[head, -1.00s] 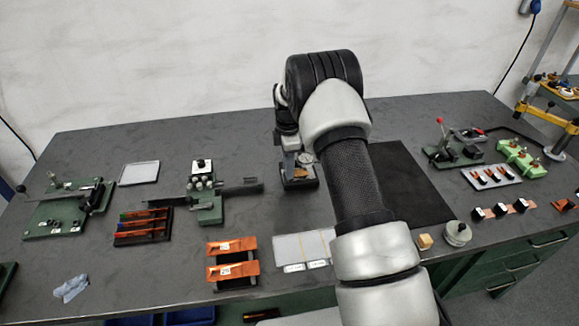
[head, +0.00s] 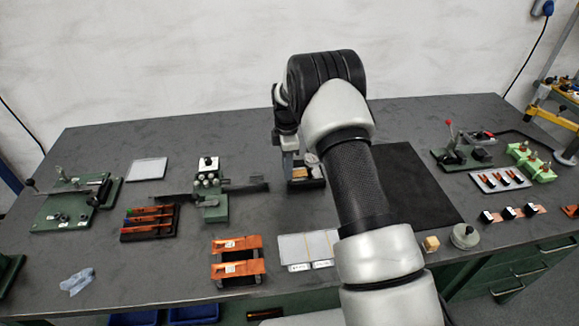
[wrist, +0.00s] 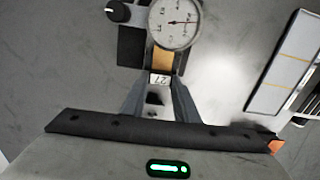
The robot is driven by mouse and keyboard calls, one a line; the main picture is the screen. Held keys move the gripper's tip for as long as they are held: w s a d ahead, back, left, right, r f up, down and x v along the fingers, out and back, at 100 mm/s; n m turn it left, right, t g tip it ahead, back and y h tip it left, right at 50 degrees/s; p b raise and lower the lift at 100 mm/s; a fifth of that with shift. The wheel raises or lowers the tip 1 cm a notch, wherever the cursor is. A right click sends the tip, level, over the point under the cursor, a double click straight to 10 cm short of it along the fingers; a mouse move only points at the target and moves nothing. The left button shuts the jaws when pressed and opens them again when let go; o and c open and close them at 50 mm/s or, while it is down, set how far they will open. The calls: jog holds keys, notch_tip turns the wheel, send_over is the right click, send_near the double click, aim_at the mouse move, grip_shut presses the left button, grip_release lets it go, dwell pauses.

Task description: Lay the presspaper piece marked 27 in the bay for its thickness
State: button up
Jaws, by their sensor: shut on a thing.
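The presspaper piece (wrist: 162,59) is a tan strip with a white label reading 27 in the wrist view. My gripper (wrist: 161,86) is shut on its labelled end. The strip's far end reaches to the round dial gauge (wrist: 175,22) and is hidden under it; I cannot tell if it touches. In the head view my gripper (head: 291,146) is at the gauge stand (head: 306,183), and my arm hides much of it. A pale tray (head: 292,248) with thin yellowish dividers and white front labels lies nearer the front edge; it also shows in the wrist view (wrist: 276,78). Its labels are unreadable.
Left of the tray is a rack with orange pieces (head: 237,243). A green fixture (head: 211,190) stands behind it. A black mat (head: 405,180) lies right of my arm, with a wooden block (head: 431,244) and a round metal weight (head: 464,236) in front.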

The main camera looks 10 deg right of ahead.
jog(key=shift+a, duration=1.2)
jog(key=shift+r, duration=0.1)
notch_tip(320, 180, up, 7)
jog(key=p, duration=0.3)
dwell(0.8)
jog(key=shift+s, duration=0.1)
dwell(1.2)
